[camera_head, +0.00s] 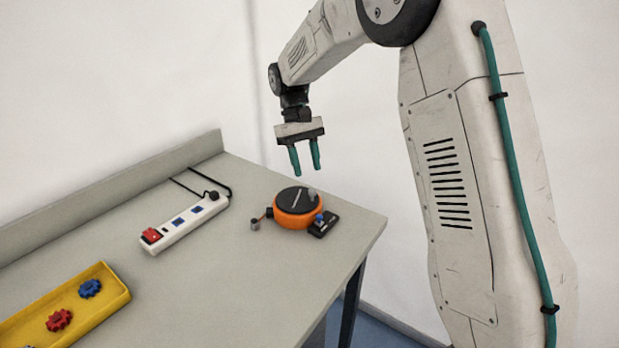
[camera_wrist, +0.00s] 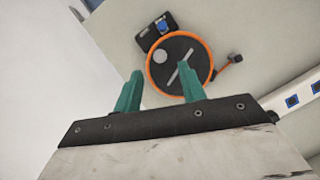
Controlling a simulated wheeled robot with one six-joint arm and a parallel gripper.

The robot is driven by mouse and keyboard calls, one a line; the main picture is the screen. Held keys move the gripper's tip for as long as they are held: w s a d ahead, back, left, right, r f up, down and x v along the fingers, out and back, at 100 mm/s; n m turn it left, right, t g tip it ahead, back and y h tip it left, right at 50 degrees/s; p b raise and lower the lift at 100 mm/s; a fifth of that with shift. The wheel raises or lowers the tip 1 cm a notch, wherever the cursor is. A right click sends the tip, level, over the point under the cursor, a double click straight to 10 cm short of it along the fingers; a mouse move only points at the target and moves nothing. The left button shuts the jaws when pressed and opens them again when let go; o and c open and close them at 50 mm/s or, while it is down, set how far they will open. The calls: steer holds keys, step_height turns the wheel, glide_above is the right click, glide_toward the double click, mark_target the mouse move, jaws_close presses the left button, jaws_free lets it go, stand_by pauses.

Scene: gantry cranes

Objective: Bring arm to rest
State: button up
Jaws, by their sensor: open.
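My gripper (camera_head: 305,172) hangs from my arm with its two green fingers pointing down, open and empty. It is in the air above the table, over the orange round device with a dark top (camera_head: 298,207). In the wrist view my gripper (camera_wrist: 161,82) shows its fingers apart, and the orange device (camera_wrist: 180,64) lies beyond the fingertips with nothing between them. The device's small black box with a blue part (camera_head: 323,224) sits beside it on the table.
A grey table (camera_head: 250,285) has a raised back edge. A white power strip (camera_head: 185,222) with a red switch and black cable lies left of the orange device. A yellow tray (camera_head: 118,298) with blue and red gears is at the lower left. The table's front middle is clear.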

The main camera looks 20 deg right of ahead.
steer(key=shift+v, duration=1.05)
steer(key=s+d+r+m+t, duration=0.1)
steer(key=s+r+t, duration=0.2)
steer(key=s, duration=1.5)
steer(key=s+d+r+m+t, duration=0.1)
steer(key=s+r+t, duration=0.1)
steer(key=s, duration=1.7)
steer(key=shift+d+r+t+y, duration=0.3)
steer(key=shift+r+t+y, duration=0.1)
steer(key=shift+r, duration=0.35)
